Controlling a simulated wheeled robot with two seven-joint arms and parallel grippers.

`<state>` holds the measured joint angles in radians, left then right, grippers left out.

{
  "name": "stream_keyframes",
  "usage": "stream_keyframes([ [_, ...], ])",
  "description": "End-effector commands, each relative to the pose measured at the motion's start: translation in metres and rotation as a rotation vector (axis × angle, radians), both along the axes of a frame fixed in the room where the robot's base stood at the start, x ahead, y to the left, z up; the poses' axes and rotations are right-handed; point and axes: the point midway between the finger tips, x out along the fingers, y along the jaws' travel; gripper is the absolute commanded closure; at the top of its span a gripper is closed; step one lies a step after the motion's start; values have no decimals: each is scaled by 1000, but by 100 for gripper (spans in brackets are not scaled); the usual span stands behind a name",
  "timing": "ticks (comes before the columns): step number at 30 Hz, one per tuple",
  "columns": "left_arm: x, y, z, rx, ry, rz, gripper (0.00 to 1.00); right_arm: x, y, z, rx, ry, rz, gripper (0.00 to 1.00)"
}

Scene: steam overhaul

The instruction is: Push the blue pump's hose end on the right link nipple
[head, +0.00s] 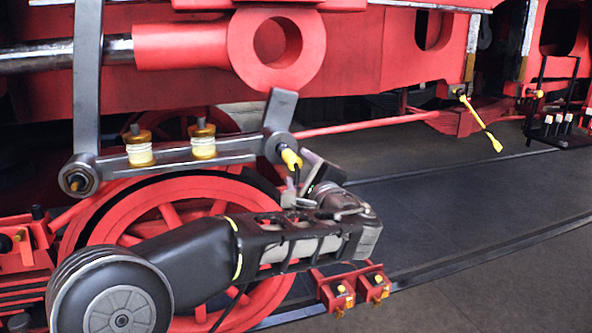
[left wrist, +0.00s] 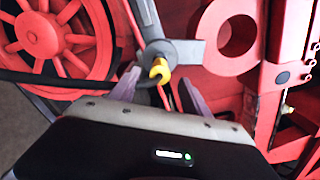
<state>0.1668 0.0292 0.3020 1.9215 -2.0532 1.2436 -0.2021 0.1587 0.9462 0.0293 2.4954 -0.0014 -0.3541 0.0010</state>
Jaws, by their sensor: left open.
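A yellow hose end (head: 291,158) is at the right end of the grey link bar (head: 232,153). It also shows in the left wrist view (left wrist: 159,70), against the grey link end. The right link nipple is covered there, and I cannot tell how far the hose end is on it. A black hose (left wrist: 75,82) runs left from below the hose end. My left gripper (head: 307,172) is open just below and right of the hose end. In the left wrist view its fingers (left wrist: 158,88) stand apart on either side of it. The blue pump and my right gripper are not in view.
Two yellow-and-white cups (head: 139,150) (head: 203,142) stand on the link bar. A red spoked wheel (head: 165,215) is behind my arm. A yellow-ended piece (head: 480,122) hangs at the right, near a dark rack (head: 562,125). The dark floor at right is clear.

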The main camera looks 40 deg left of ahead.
Motion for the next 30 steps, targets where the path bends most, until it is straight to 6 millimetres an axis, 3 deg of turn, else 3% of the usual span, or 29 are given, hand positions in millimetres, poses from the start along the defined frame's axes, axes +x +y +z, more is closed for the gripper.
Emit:
stream_keyframes([
  [3,-11,-17,-2,1,-3,-2,45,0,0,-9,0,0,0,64],
  [8,-20,-29,-1,1,0,-1,45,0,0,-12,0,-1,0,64],
  [26,-21,-31,0,-3,-3,-1,45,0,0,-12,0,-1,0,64],
  [30,-10,-40,-10,-47,1,-58,45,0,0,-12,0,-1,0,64],
])
